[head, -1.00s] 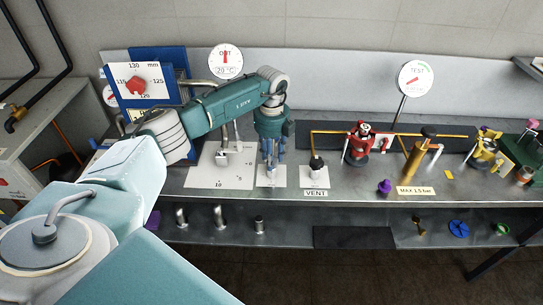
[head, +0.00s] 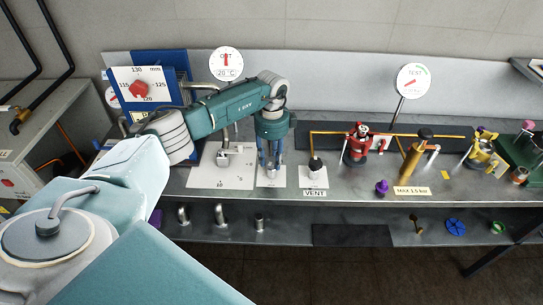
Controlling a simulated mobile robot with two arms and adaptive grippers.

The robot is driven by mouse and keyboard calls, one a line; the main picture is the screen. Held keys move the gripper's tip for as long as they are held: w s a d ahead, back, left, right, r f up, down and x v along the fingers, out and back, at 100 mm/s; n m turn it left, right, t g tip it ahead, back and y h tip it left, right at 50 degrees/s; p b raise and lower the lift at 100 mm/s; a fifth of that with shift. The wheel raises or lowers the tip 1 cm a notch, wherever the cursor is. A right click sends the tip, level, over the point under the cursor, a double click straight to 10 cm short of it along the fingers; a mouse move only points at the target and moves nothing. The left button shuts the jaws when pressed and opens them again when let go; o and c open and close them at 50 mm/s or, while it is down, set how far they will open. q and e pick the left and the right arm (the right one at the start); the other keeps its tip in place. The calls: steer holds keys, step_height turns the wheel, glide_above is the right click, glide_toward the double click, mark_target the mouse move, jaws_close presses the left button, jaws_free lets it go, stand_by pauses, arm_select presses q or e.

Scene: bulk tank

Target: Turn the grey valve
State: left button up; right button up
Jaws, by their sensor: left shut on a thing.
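My left gripper (head: 269,166) points straight down over a small white plate (head: 271,181) on the steel bench. Its blue-grey fingers are shut around what stands on that plate, which I take to be the grey valve. The fingers hide nearly all of it, so its handle angle cannot be read. My left arm reaches in from the lower left and covers part of the bench. My right gripper is not in view.
A bent grey pipe fitting (head: 222,158) stands just left of the gripper. A black-knobbed VENT valve (head: 315,165) stands close on its right. Further right are a red valve (head: 357,145) and a brass valve (head: 413,160). A lower shelf holds loose parts.

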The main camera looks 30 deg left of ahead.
mark_target(272, 160)
arm_select(q)
steer(key=shift+r+n, duration=0.1)
steer(key=shift+n, duration=0.5)
steer(key=shift+w+n, duration=0.1)
steer(key=shift+n, duration=0.2)
steer(key=o, duration=1.2)
steer(key=shift+c, duration=0.2)
step_height(272, 160, up, 12)
